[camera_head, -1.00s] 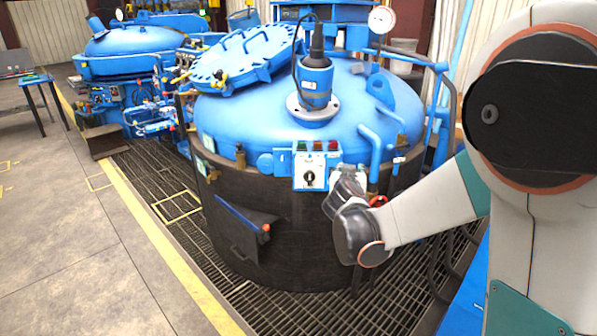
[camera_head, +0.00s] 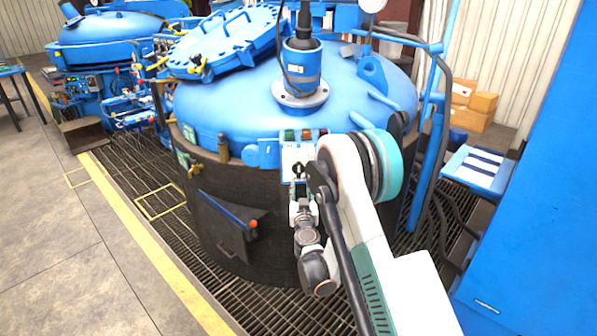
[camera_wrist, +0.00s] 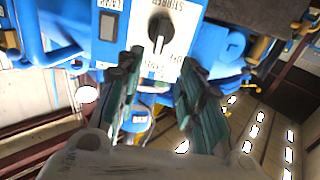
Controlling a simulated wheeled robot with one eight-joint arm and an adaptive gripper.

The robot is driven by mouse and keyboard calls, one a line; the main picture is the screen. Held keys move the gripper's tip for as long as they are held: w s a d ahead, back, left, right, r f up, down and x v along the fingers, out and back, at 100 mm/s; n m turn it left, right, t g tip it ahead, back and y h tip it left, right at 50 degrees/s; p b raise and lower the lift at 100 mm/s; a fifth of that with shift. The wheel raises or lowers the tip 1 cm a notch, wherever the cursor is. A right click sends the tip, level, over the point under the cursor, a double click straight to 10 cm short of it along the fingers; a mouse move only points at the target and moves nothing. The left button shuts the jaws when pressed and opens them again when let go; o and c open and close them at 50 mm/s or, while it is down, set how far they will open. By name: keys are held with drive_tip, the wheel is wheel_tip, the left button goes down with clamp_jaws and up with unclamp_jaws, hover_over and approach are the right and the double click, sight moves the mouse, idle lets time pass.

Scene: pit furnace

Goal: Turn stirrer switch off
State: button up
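The stirrer switch is a black rotary knob (camera_wrist: 160,28) on a white label panel marked STIRRER, seen upside down in the wrist view. Its grey pointer aims down in that picture, with lettering that looks like OFF just to its right. In the head view the white control panel (camera_head: 292,158) is on the front of the blue furnace (camera_head: 235,105), partly covered by my arm. My gripper (camera_wrist: 158,72) is open and empty, its two dark green fingers apart just short of the knob. In the head view my gripper (camera_head: 303,208) is just below the panel.
A dark indicator marked LAMP (camera_wrist: 109,26) is beside the knob. A blue-handled hatch (camera_head: 228,215) is on the furnace's dark side, left of my gripper. Blue pipes (camera_head: 428,140) rise at the right. Floor grating (camera_head: 160,203) surrounds the furnace.

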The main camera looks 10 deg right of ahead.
sight(299, 169)
drive_tip(key=w+b, duration=0.1)
drive_tip(key=w, duration=0.3)
drive_tip(key=w+d+b, duration=0.1)
drive_tip(key=w, duration=0.3)
drive_tip(key=w+d+b, duration=0.1)
drive_tip(key=w, duration=0.4)
drive_tip(key=shift+w+b, duration=0.1)
drive_tip(key=shift+b, duration=0.2)
clamp_jaws()
